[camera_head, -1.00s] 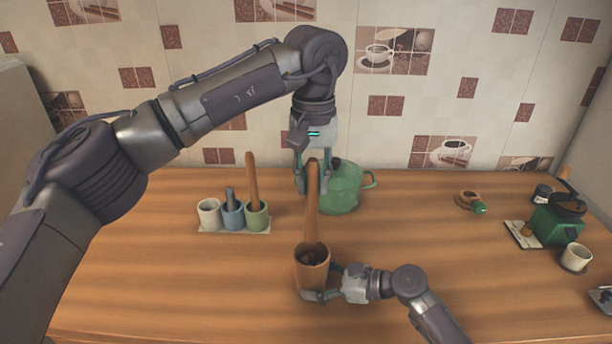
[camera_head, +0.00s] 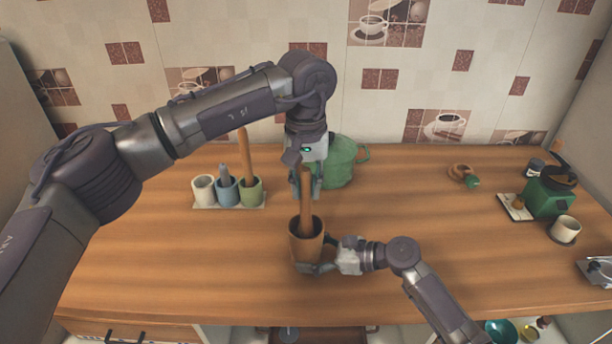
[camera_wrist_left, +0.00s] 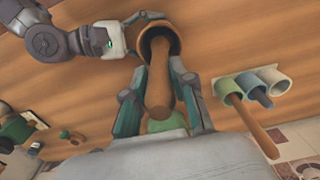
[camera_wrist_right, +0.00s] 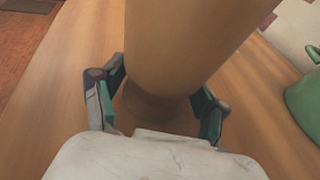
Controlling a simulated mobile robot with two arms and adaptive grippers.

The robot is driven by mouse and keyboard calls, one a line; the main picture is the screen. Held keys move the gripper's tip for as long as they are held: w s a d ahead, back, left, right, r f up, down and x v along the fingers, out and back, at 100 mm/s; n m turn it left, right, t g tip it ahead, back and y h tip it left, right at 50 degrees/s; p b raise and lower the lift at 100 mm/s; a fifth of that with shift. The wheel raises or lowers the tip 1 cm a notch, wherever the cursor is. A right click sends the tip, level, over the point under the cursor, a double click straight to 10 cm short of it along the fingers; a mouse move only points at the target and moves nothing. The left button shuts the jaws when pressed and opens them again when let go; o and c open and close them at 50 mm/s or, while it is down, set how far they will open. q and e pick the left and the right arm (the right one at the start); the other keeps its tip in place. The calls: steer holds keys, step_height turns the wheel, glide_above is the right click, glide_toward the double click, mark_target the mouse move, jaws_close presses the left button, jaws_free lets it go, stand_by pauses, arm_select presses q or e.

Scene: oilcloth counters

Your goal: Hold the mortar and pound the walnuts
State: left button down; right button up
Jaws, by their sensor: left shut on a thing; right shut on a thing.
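The brown wooden mortar (camera_head: 306,244) stands upright on the wooden counter, and its side fills the upper part of the right wrist view (camera_wrist_right: 185,45). My right gripper (camera_head: 318,254) is shut on the mortar low on its right side. The wooden pestle (camera_head: 306,205) stands nearly upright with its lower end inside the mortar. My left gripper (camera_head: 306,188) is shut on the pestle's upper part from above. In the left wrist view the pestle (camera_wrist_left: 159,80) runs between the fingers into the mortar (camera_wrist_left: 173,32). The walnuts cannot be made out; the pestle and mortar wall hide the inside.
A green kettle (camera_head: 342,165) stands just behind my left gripper. A tray (camera_head: 240,207) with three cups and another wooden tool is to the left. A green grinder (camera_head: 550,195) and a white cup (camera_head: 566,229) stand far right. The counter's front left is clear.

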mark_target(306, 201)
arm_select(q)
steer(key=shift+f, duration=0.35)
steer(key=shift+f, duration=0.35)
steer(key=shift+f, duration=0.25)
stand_by(0.5)
steer(key=shift+f, duration=1.15)
steer(key=shift+r, duration=0.1)
steer(key=shift+r, duration=0.9)
steer(key=shift+r, duration=0.1)
